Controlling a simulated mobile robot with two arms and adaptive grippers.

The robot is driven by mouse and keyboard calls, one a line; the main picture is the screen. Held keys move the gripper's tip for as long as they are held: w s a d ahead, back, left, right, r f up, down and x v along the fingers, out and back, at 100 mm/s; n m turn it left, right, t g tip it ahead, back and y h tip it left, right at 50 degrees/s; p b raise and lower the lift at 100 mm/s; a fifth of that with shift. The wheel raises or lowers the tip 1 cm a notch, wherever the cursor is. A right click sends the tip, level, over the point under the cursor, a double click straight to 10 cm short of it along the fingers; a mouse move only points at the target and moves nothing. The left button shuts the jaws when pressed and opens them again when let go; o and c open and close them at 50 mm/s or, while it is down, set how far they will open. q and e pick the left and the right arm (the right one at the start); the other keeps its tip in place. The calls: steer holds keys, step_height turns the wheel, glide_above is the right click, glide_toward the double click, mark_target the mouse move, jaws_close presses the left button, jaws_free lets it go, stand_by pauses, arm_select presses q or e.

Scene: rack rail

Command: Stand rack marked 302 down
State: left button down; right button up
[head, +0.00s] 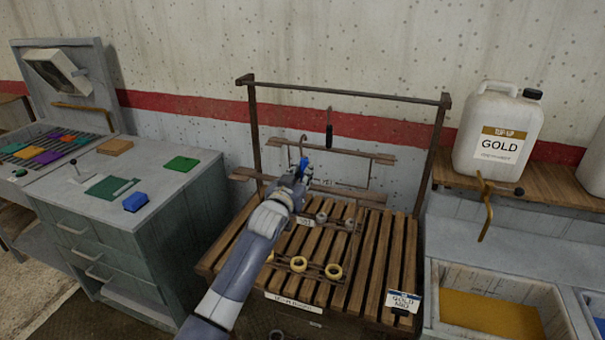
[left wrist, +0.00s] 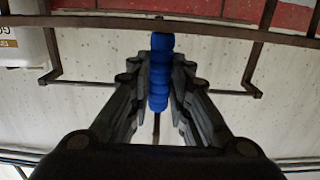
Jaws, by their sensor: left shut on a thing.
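My left gripper (head: 300,182) is shut on the blue grip (head: 303,162) of a rack, and a thin hook shows above the grip. In the left wrist view the blue grip (left wrist: 160,72) stands between the two fingers. My forearm hides part of what is below. A rack frame with several gold-coloured rings (head: 333,271) and a small white tag (head: 305,222) shows below the gripper, over the slats. The tag is too small to read, and I cannot tell whether the frame touches the slats. My right gripper is not in view.
A dark rail (head: 345,95) spans two posts above the slatted wooden bench (head: 380,270). A black grip (head: 329,135) hangs from it. A sign (head: 403,300) reads GOLD. A white GOLD jug (head: 497,132) stands on the right shelf. A grey cabinet (head: 150,215) is left.

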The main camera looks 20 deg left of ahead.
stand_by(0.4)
arm_select(q)
steer(key=c, duration=1.4)
jaws_free()
steer(key=shift+o, duration=0.3)
steer(key=shift+f, duration=0.35)
steer(key=o, duration=1.3)
steer(key=shift+r, duration=0.1)
steer(key=shift+o, duration=0.2)
steer(key=shift+s, duration=0.1)
